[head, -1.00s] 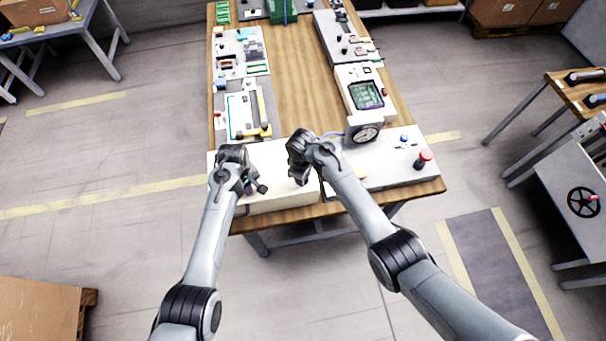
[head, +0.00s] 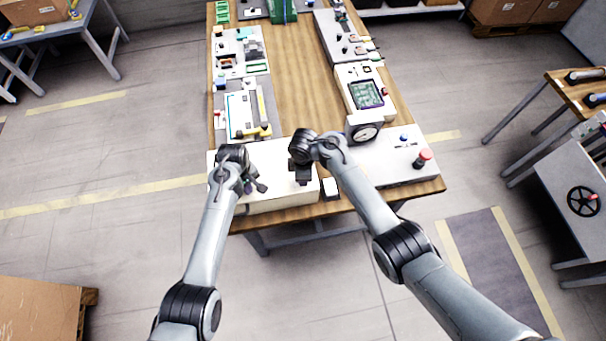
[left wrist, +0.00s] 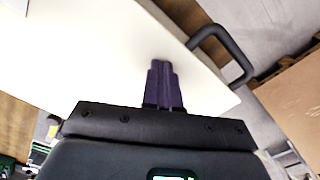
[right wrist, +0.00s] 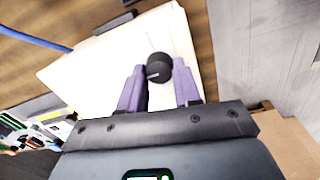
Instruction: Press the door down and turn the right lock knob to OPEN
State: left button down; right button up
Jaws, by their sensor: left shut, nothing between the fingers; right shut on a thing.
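The white door (head: 272,158) is the flat top of a white box at the table's near edge. It fills much of the left wrist view (left wrist: 90,45) and shows in the right wrist view (right wrist: 95,72). My left gripper (head: 252,188) is shut and empty, its fingertips at the door's surface; I cannot tell how firmly they touch. My right gripper (head: 303,182) is shut on the black right lock knob (right wrist: 159,68), with one purple finger on each side. The knob's marking is too small to read. The left knob cannot be made out.
A black handle (left wrist: 228,50) stands at the box's edge. Right of the box are a round gauge (head: 366,132) and a red button (head: 423,156) on a white panel. A blue cable (right wrist: 35,38) runs behind. The table's middle (head: 300,90) is bare.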

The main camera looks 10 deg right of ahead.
pick_arm(q)
jog(key=shift+s+f, duration=0.1)
pick_arm(e)
jog(key=shift+d, duration=0.1)
jog(key=o, duration=1.1)
jog(key=shift+c, duration=0.2)
notch_tip(320, 180, up, 12)
jog(key=shift+s, duration=0.25)
pick_arm(q)
notch_tip(320, 180, up, 7)
jog(key=p, duration=0.7)
jog(key=shift+p, duration=0.4)
pick_arm(e)
notch_tip(320, 180, up, 8)
jog(key=shift+f, duration=0.15)
